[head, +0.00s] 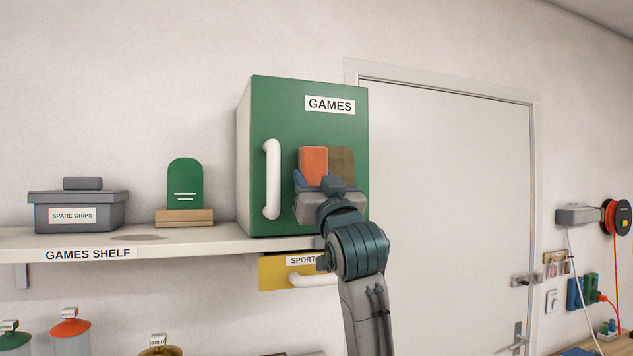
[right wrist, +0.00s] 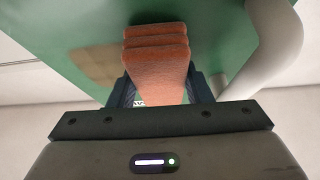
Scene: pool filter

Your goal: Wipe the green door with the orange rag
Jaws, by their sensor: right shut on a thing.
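The green door (head: 300,115) labelled GAMES is the shut front of a box cabinet on the shelf. It has a white vertical handle (head: 271,180) at its left. My right gripper (head: 318,186) is shut on the orange rag (head: 313,162), a folded block, in front of the door's lower middle. In the right wrist view the rag (right wrist: 157,65) stands between the fingers, its far end at or very near the door (right wrist: 215,30); contact cannot be told. A brownish patch (head: 342,162) on the door lies just right of the rag, partly hidden by my gripper. My left gripper is out of view.
The games shelf (head: 190,240) holds a grey spare grips box (head: 78,212) and a green plaque (head: 185,185). A yellow drawer (head: 275,272) is below the cabinet. A white room door (head: 440,180) is to the right. The handle (right wrist: 270,45) is close to my gripper.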

